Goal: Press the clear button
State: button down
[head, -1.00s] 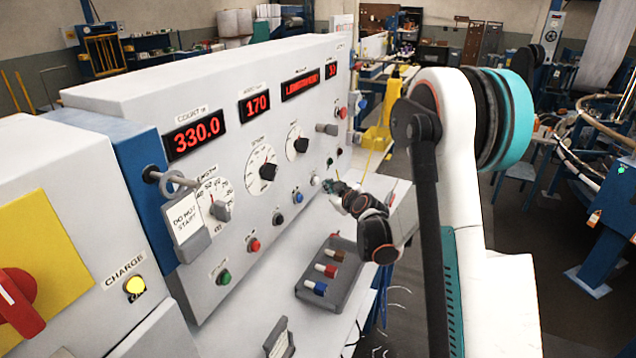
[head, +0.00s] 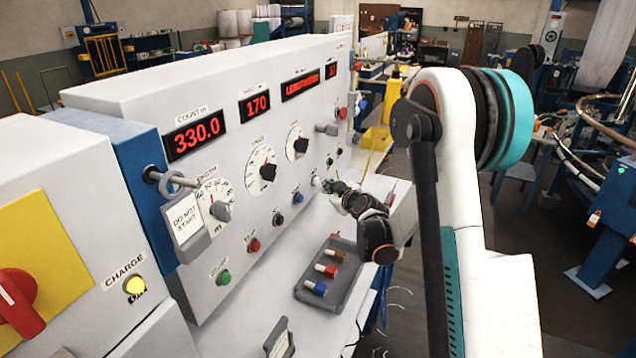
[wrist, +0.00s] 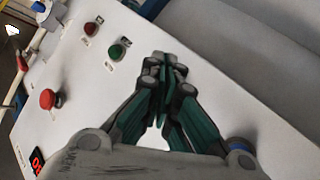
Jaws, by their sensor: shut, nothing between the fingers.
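Several push buttons run along the lower part of the white control panel (head: 200,95). No readable label in these frames says clear, so I cannot tell which is the clear button. In the head view my gripper (head: 328,186) is at the panel's far lower part, just right of a white button (head: 316,181). In the wrist view my gripper (wrist: 163,72) is shut and empty, its tips close over the panel face. A bright white patch shows behind the fingers, perhaps the white button. A green button (wrist: 118,50) and a red one (wrist: 90,28) lie beyond the tips. Contact cannot be told.
A blue button (head: 298,198) and a black button (head: 278,219) sit nearer along the row. A grey tray (head: 325,288) with coloured pieces lies below. A red mushroom button (wrist: 48,98) is left in the wrist view.

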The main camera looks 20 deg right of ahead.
jog(key=shift+w+a, duration=0.1)
jog(key=shift+w+a, duration=0.2)
dwell(0.4)
jog(key=shift+w+a+b, duration=0.35)
jog(key=shift+b, duration=0.05)
dwell(0.7)
jog(key=shift+s+d, duration=0.1)
jog(key=shift+d, duration=0.05)
jog(key=shift+s+d, duration=0.5)
jog(key=shift+s, duration=0.05)
dwell(0.4)
jog(key=shift+s+d+b, duration=0.75)
jog(key=shift+s+d, duration=1)
jog(key=shift+s, duration=0.05)
dwell(0.4)
